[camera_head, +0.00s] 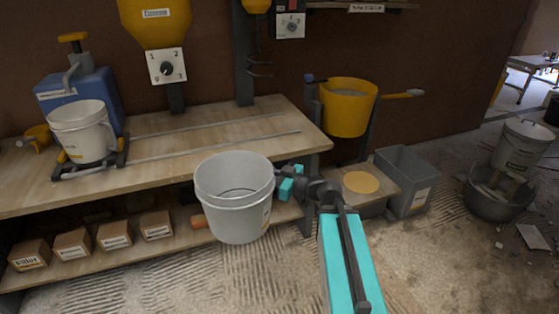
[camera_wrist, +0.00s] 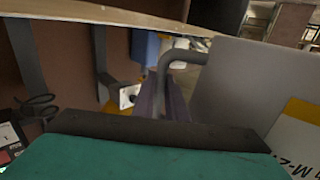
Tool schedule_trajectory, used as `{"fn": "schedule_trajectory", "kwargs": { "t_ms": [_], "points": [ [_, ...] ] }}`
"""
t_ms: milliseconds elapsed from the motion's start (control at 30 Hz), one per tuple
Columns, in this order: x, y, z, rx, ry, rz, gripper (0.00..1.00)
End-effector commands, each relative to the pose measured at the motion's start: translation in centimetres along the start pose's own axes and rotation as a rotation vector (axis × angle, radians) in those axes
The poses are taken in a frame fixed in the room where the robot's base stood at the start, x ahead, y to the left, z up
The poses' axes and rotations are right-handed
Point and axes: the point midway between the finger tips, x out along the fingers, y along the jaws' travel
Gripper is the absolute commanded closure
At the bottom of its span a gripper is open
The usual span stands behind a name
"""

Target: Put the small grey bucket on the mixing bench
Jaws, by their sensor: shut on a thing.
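The small grey bucket (camera_head: 232,205) is pale, upright, and appears empty. My gripper (camera_head: 287,184) is shut on its right side and holds it clear of the floor. The bucket covers part of the front edge of the mixing bench (camera_head: 165,152), a wooden top with metal rails; in the picture it appears in front of that edge. In the wrist view, the bucket's grey wall with a yellow and white label (camera_wrist: 235,85) fills the right side, and the underside of a wooden board shows at the top (camera_wrist: 100,12). The bucket's far side is hidden.
Another pale bucket (camera_head: 82,135) stands in a black frame on the bench's left, beside a blue machine (camera_head: 75,92). A yellow hopper (camera_head: 155,22) hangs above. Small boxes (camera_head: 115,235) line the lower shelf. A yellow tub (camera_head: 347,108) and grey bin (camera_head: 405,182) are right. The bench's middle is clear.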

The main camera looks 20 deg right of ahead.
Motion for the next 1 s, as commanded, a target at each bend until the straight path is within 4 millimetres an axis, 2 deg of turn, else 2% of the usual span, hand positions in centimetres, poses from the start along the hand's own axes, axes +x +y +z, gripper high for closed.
{"fn": "schedule_trajectory", "kwargs": {
  "t_ms": [33,100,300,1000],
  "points": [
    [0.3,-1.5,-1.1,0.003,0.001,-0.045,1.0],
    [0.3,-2.5,-1.6,0.002,0.001,-0.081,1.0],
    [0.3,-3.9,-3.2,0.002,0.002,-0.132,1.0],
    [0.2,-4.7,-9.8,0.002,0.002,-0.162,1.0]
  ]
}}
